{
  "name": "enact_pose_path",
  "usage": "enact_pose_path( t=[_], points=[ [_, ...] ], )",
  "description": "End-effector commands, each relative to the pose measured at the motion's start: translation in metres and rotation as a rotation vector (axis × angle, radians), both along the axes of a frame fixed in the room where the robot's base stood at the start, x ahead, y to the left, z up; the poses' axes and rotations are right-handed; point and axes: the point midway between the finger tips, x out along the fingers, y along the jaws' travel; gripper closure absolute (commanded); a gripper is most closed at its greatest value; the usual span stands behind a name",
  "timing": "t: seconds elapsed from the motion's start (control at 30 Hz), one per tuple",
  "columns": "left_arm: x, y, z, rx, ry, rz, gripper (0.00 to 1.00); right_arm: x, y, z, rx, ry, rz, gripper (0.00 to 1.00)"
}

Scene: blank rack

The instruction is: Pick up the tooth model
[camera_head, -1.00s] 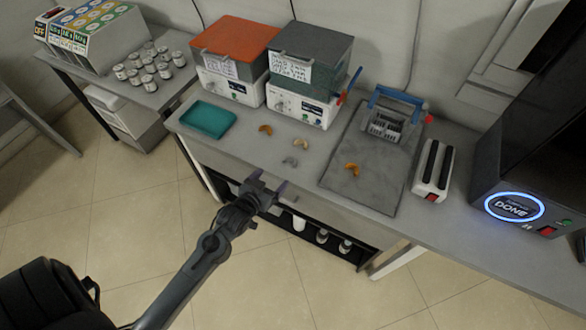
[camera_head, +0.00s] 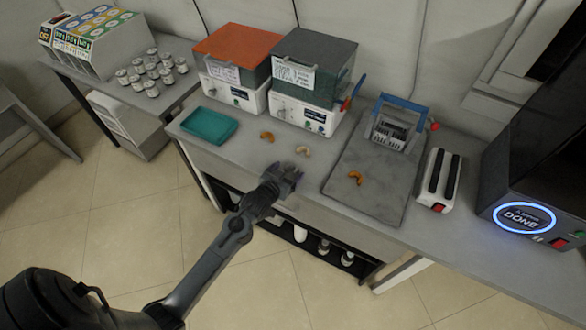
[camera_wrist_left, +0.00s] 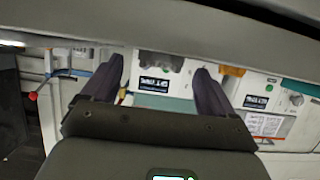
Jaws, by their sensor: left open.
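Small curved tooth models lie on the grey bench. An orange-brown one (camera_head: 267,136) and a cream one (camera_head: 303,151) lie in front of the two machines. Another orange-brown one (camera_head: 355,177) lies on the dark grey slab. My left gripper (camera_head: 288,172) is open at the bench's front edge, just in front of the cream model. It covers the place where a grey model showed earlier. In the left wrist view my open fingers (camera_wrist_left: 156,72) stand apart, with a blurred grey shape between their tips. An orange piece (camera_wrist_left: 232,70) shows beside one finger. My right gripper is not in view.
A teal tray (camera_head: 209,126) sits at the bench's left end. Two machines, orange-topped (camera_head: 236,53) and grey-topped (camera_head: 311,61), stand behind the models. Right are the slab (camera_head: 368,196), a blue-handled rack (camera_head: 397,119), a white slotted device (camera_head: 438,180) and a dark machine (camera_head: 535,160).

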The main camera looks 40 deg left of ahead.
Motion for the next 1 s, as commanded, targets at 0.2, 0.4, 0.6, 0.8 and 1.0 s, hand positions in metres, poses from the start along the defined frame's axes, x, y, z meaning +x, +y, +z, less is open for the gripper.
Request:
enact_pose_path(
  t=[0.2,0.4,0.6,0.8,1.0],
  points=[
    [0.0086,0.0017,-0.0036,0.0,0.0,0.0,0.13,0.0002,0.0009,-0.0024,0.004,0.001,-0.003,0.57],
    [0.0083,0.0016,-0.0034,0.0,0.0,0.0,0.19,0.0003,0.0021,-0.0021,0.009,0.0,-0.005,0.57],
    [0.0082,0.0015,-0.0034,0.0,0.0,0.0,0.5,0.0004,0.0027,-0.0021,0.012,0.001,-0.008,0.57],
    [0.0082,0.0014,-0.0033,0.0,0.0,0.0,0.72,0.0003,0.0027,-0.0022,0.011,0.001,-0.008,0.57],
    [0.0082,0.0014,-0.0028,0.0,0.0,0.0,0.72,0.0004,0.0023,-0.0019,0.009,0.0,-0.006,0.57]
  ],
)
